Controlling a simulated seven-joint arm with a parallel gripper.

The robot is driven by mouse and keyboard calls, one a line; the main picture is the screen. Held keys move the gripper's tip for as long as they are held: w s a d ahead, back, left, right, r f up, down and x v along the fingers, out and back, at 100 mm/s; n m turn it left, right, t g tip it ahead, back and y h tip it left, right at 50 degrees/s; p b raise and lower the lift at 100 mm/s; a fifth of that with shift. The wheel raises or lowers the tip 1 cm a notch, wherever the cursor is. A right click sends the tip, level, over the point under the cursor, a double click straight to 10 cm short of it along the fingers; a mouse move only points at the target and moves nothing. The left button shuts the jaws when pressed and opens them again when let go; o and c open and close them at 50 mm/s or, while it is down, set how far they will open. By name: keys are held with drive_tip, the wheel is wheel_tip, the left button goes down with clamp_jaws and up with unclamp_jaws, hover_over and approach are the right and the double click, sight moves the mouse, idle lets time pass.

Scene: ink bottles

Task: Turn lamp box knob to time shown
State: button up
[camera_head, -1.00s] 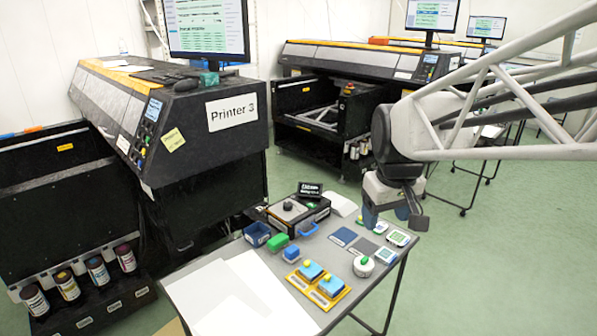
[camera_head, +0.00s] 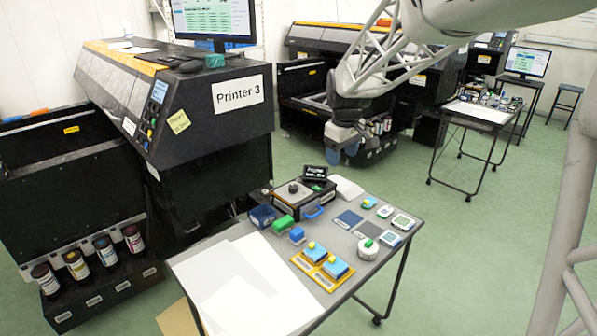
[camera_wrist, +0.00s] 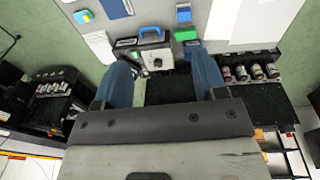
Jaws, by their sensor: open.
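The lamp box (camera_head: 304,202) is a dark box with a light top plate at the back of the table. A dark round knob (camera_head: 293,188) stands on its top. A small black display (camera_head: 314,173) at its rear carries lit text too small to read. In the wrist view, the box (camera_wrist: 150,55) and its knob (camera_wrist: 158,62) show between my blue fingers, beyond their tips. My gripper (camera_head: 345,152) is open and empty, apart from the box, above and to its right in the head view. It also shows in the wrist view (camera_wrist: 163,62).
Blue bins (camera_head: 263,216), a green block (camera_head: 284,224), a yellow tray (camera_head: 322,272) and a round timer (camera_head: 368,249) share the table (camera_head: 365,288). White sheets (camera_head: 240,285) cover its left part. A printer (camera_head: 190,120) stands close behind, left.

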drive_tip(key=w+a+f+n, duration=0.2)
drive_tip(key=w+a+f, duration=0.15)
drive_tip(key=w, duration=0.35)
drive_tip(key=w+a+f+n, duration=0.25)
drive_tip(key=w+f, duration=0.25)
drive_tip(key=w, duration=0.3)
drive_tip(key=n+g, duration=0.1)
drive_tip(key=n, duration=0.2)
hover_over(293, 186)
drive_tip(key=shift+m, duration=0.25)
wheel_tip(293, 186, down, 12)
drive_tip(key=shift+s+d, duration=0.1)
drive_tip(key=shift+f, duration=0.15)
drive_tip(key=shift+f, duration=3.75)
drive_tip(key=c, duration=0.9)
